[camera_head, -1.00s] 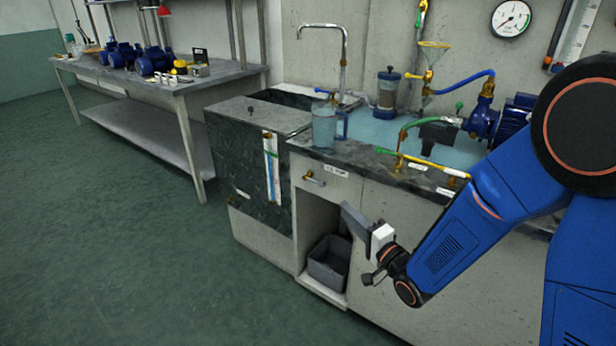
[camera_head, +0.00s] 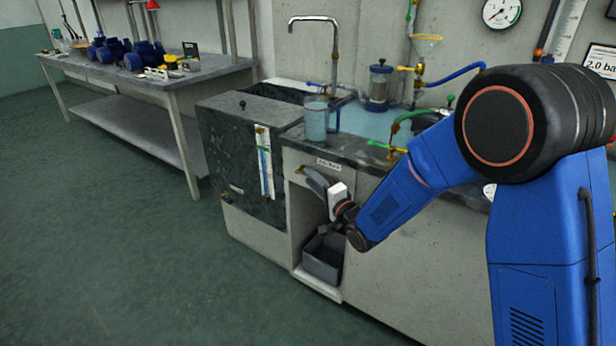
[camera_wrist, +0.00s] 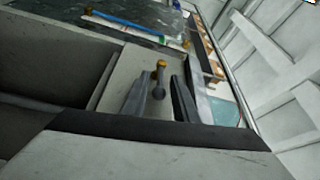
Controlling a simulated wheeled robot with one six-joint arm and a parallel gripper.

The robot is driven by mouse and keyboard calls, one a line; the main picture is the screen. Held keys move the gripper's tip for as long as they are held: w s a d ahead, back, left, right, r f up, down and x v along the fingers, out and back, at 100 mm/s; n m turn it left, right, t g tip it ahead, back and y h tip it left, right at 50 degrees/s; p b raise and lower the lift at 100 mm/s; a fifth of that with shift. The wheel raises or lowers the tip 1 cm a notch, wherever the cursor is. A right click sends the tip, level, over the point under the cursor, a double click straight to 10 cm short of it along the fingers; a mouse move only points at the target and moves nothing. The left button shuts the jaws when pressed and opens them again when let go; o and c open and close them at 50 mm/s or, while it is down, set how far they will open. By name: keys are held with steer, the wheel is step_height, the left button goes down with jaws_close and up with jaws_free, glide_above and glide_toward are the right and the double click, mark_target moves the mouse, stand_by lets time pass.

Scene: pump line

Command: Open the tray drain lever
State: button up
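The tray drain lever is a small brass-and-grey handle on the counter's front panel, under a white label (camera_head: 328,164). In the wrist view the lever (camera_wrist: 160,66) shows its brass knob and a short grey stem hanging down. My gripper (camera_head: 307,178) is in front of this panel and covers most of the lever in the head view. In the wrist view my gripper (camera_wrist: 167,82) is open.
A grey bin (camera_head: 323,258) stands in the open bay below. A clear jug (camera_head: 317,118) stands on the counter edge above. A dark tank (camera_head: 240,150) with a level gauge is to the left. A workbench (camera_head: 165,82) with blue pumps stands farther left. The floor in front is clear.

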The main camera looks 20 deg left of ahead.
steer(key=shift+x, duration=1.25)
steer(key=shift+c, duration=0.4)
jaws_close()
